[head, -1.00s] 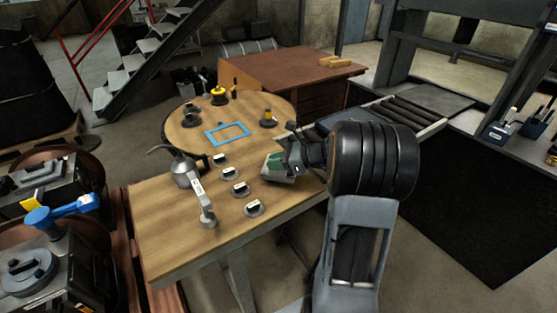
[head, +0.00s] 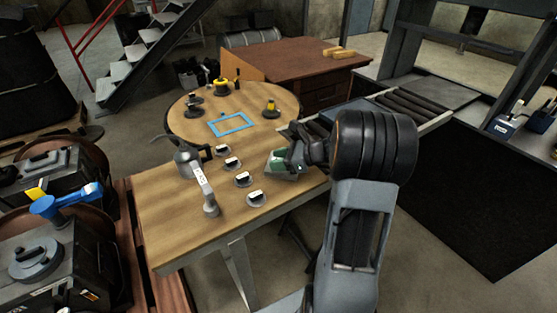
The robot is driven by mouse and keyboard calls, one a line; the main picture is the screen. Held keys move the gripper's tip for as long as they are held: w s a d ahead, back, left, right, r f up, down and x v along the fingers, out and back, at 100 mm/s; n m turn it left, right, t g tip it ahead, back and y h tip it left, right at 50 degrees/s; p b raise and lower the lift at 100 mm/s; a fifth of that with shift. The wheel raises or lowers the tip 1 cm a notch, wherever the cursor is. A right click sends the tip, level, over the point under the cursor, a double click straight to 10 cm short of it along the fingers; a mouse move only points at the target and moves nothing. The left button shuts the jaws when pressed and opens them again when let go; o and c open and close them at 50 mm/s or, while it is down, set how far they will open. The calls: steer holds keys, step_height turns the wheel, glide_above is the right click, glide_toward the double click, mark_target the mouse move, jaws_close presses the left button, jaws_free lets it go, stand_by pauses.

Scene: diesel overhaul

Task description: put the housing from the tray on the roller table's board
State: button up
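My gripper (head: 290,160) is over the right edge of the wooden table, at the middle of the head view. A green and pale grey piece, which looks like the housing (head: 280,166), is between its fingers and appears held. The fingers are partly hidden and small. The roller table (head: 413,103) stands behind and to the right of my arm. A dark flat board (head: 325,118) shows at its left end, partly hidden by my arm. A blue rectangular frame (head: 250,127), perhaps the tray's rim, lies on the round part of the wooden table, with nothing inside it.
Several round pieces with white labels (head: 242,180), a grey handled tool (head: 207,196) and an oil can (head: 186,156) stand on the wooden table (head: 165,226). A brown desk (head: 285,62) is behind. A dark press frame (head: 395,45) rises at the right.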

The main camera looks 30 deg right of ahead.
steer(key=shift+r, duration=0.25)
steer(key=v, duration=1.1)
steer(key=s+a+f+n+g+h, duration=0.1)
steer(key=s+a+n+g+h, duration=0.1)
steer(key=s+a+n+h, duration=0.3)
steer(key=s+a+f+n+g+h, duration=0.1)
steer(key=s+a+n+g+h, duration=0.2)
steer(key=a+n, duration=1)
steer(key=s+n+h, duration=0.2)
steer(key=s+n, duration=0.1)
steer(key=n, duration=0.4)
steer(key=shift+s+n, duration=0.3)
steer(key=shift+s, duration=0.1)
steer(key=shift+a+p, duration=0.15)
steer(key=shift+p, duration=0.15)
step_height(320, 180, up, 6)
steer(key=p, duration=0.5)
steer(key=shift+f, duration=0.15)
